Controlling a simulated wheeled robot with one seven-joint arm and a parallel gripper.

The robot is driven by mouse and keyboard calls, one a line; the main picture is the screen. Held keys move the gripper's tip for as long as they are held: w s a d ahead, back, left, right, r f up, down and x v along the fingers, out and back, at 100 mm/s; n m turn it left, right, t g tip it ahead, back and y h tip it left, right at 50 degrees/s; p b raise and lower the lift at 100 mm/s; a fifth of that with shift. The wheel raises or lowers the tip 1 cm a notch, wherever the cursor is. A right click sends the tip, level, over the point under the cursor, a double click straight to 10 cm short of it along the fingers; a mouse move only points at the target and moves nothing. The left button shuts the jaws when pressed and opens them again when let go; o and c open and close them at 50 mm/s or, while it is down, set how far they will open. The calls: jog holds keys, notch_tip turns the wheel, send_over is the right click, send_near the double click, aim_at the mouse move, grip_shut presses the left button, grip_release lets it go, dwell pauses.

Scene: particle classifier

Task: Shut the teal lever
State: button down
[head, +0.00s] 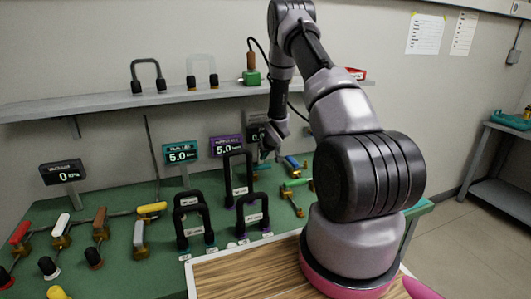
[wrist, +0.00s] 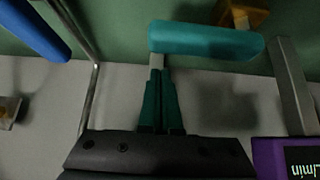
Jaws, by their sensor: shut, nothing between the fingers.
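The teal lever (wrist: 205,40) shows in the wrist view as a rounded teal handle lying across the top middle, with a brass-coloured fitting (wrist: 243,12) above its right part. My gripper (wrist: 157,62) has its two teal fingers together and empty. Their tips are at the left end of the handle, by a pale metal piece; I cannot tell whether they touch it. In the head view my gripper (head: 263,157) is over the back of the green bench, and I cannot make out the teal lever clearly there.
A blue lever (wrist: 35,30) and a metal pipe (wrist: 92,95) are left of my fingers in the wrist view. A purple display (wrist: 270,155) is at lower right.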

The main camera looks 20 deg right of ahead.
aim_at(260, 168)
jog(key=shift+s+r, duration=0.25)
jog(key=shift+s, duration=1.55)
